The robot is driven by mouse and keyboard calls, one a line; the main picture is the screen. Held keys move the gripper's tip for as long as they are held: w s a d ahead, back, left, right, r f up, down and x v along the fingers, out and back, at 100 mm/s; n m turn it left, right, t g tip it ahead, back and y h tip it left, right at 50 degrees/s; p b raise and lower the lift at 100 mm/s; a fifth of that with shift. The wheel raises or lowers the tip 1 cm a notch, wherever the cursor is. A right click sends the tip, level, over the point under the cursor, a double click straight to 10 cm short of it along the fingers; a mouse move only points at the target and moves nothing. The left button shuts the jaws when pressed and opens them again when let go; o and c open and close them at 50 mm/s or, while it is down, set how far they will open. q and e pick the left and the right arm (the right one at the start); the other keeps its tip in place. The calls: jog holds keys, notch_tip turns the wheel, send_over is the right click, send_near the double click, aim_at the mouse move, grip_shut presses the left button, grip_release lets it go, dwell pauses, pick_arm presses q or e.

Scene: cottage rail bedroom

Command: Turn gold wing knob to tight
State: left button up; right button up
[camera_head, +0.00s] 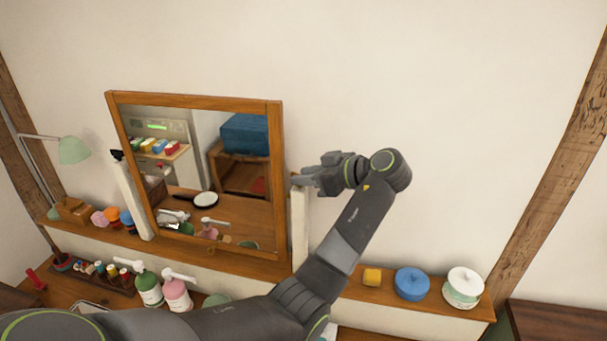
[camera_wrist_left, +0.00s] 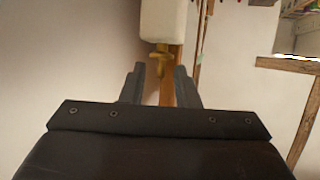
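The gold wing knob (camera_wrist_left: 160,60) shows in the left wrist view, beside the end of a white post (camera_wrist_left: 165,20). Its lower part lies between my left gripper's fingertips (camera_wrist_left: 160,78), with a gap visible on both sides. The left gripper is open. In the head view my left gripper (camera_head: 306,180) points left at the top of the white post (camera_head: 300,228) at the right side of the wood-framed mirror (camera_head: 275,175). The gripper hides the knob there. Whether a finger touches the knob, I cannot tell. My right gripper is not in view.
On the shelf to the right stand a yellow block (camera_head: 372,277), a blue lidded pot (camera_head: 411,284) and a white jar (camera_head: 463,288). Green (camera_head: 148,288) and pink (camera_head: 177,294) pump bottles stand below the mirror. A green lamp (camera_head: 73,150) is at left.

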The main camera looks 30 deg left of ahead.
pick_arm(q)
jog(key=shift+d, duration=0.1)
jog(key=shift+c, duration=1.1)
grip_shut()
